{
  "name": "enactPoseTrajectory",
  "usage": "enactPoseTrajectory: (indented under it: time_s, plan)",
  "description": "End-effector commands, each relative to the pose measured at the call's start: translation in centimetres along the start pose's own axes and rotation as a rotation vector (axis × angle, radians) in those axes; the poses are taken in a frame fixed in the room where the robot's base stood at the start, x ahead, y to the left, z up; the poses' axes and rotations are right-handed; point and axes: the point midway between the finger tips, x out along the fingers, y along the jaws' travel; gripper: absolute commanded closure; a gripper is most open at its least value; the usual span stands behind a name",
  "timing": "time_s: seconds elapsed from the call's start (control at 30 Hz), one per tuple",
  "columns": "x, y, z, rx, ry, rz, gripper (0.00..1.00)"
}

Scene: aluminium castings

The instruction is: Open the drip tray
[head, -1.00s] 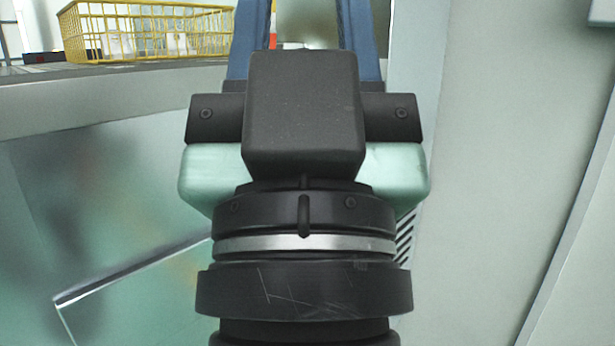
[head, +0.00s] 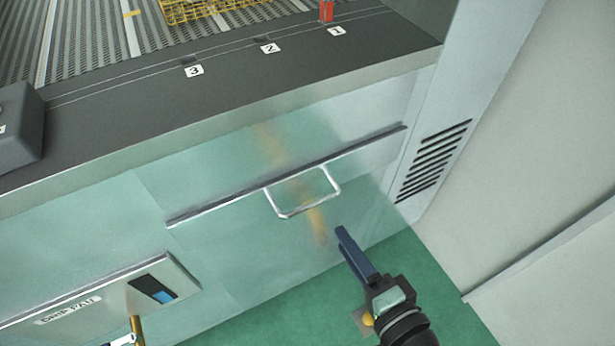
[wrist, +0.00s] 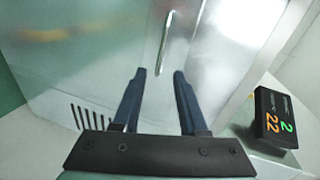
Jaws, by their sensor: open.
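The drip tray front (head: 230,202) is a pale panel section under a long metal edge strip on the cabinet below the worktop. It looks closed against the cabinet. A silver loop handle (head: 281,212) hangs from the strip. My gripper (head: 341,232) is open and empty, below and to the right of the handle in the head view, apart from it. In the wrist view the handle (wrist: 165,42) appears as a thin upright bar ahead of my fingertips (wrist: 160,72), roughly in line with the gap between them.
A black worktop edge (head: 245,75) with numbered tags runs above the panel. A slotted vent (head: 432,160) and pale wall lie to the right. A black display (wrist: 276,118) shows in the wrist view. Green floor is open below.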

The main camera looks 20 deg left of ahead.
Motion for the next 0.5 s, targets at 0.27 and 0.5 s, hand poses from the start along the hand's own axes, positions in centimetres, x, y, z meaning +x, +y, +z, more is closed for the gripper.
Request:
enactPoseTrajectory:
  time_s: [0.27,0.5]
  plan:
    - [-0.7,0.0,2.0,0.112,-0.050,-0.040,0.58]
    - [3.6,-0.2,2.2,0.108,-0.052,-0.041,0.58]
